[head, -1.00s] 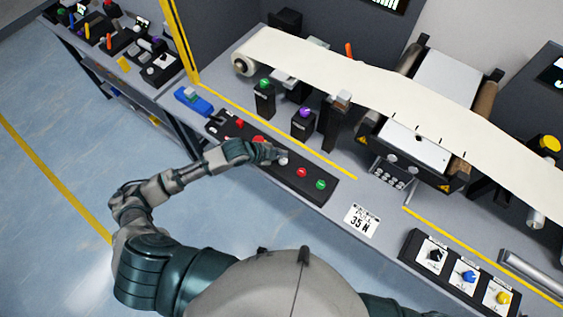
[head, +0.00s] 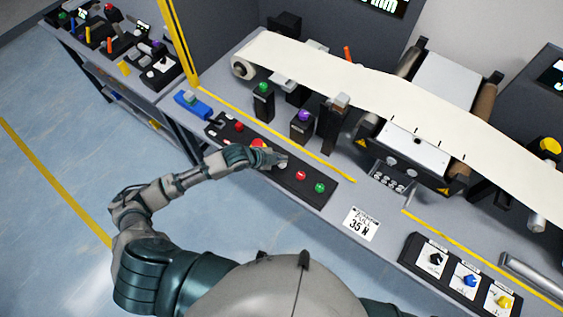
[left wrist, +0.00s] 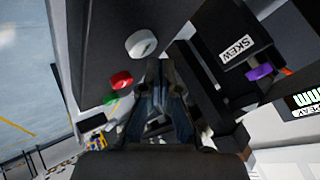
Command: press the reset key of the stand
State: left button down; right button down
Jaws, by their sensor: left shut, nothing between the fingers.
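The stand carries a black button panel (head: 307,197) along its front edge. A white round key (head: 283,166) sits on it, with a red key (head: 300,175) and a green key (head: 319,188) to its right. I cannot read which key is the reset key. My left gripper (head: 281,159) is shut and empty, just over the panel beside the white key. In the left wrist view the fingers (left wrist: 160,82) point toward the panel, with the white key (left wrist: 141,43) and red key (left wrist: 121,80) to their left. I cannot tell whether they touch anything. My right gripper is out of view.
More red keys (head: 238,126) lie left on the panel. Behind it stand posts with a green knob (head: 263,87) and a purple knob (head: 303,115). A white web (head: 330,72) runs over rollers. A box with three knobs (head: 462,276) is at right.

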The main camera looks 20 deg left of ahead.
pick_arm(q)
jog(key=shift+d, duration=0.15)
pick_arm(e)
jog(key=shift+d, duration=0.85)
pick_arm(q)
jog(key=shift+a, duration=0.25)
jog(key=shift+a+f, duration=0.1)
jog(key=shift+f, duration=0.2)
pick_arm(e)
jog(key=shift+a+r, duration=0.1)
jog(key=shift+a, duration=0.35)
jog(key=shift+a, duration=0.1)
